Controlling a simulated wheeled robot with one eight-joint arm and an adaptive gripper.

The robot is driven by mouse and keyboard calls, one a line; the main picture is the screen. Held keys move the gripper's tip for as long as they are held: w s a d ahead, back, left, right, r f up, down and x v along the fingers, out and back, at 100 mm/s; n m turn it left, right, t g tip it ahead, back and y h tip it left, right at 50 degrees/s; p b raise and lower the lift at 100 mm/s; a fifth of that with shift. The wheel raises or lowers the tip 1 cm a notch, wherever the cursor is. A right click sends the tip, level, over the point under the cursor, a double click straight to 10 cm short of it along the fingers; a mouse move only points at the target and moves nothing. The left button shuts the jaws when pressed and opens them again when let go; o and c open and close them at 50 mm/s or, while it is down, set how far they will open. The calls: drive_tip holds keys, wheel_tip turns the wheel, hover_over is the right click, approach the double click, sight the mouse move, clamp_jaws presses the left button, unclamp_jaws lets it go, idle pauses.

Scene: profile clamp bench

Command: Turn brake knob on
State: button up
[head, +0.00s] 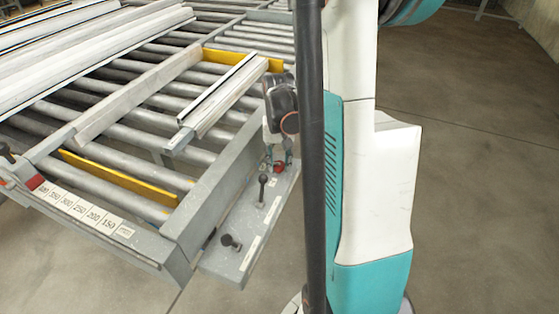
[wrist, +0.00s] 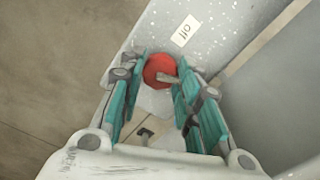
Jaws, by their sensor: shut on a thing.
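The red brake knob (wrist: 158,68) sits on the grey bench plate between the two teal fingers of my gripper (wrist: 163,80). My gripper is shut on the knob, with a finger on each side. A grey tab shows at the knob's right side. A small white label (wrist: 184,30), which seems to read "off", lies on the plate just beyond the knob. In the head view the knob (head: 279,168) shows as a red spot below my gripper (head: 277,158), on the plate at the bench's right side. The knob's exact turn angle is hard to tell.
Two black-topped levers (head: 262,188) (head: 230,242) stand on the same side plate, nearer the front. A pale profile (head: 220,103) lies on the rollers beside my gripper. A numbered scale (head: 85,208) runs along the front edge. Open floor (head: 475,190) lies to the right.

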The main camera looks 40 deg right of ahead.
sight(278, 163)
drive_tip(key=shift+w+a+m, duration=0.1)
drive_tip(key=shift+m, duration=2.2)
drive_tip(key=o, duration=1.2)
drive_tip(key=shift+w, duration=0.15)
drive_tip(key=shift+r, duration=0.5)
wheel_tip(278, 163, up, 11)
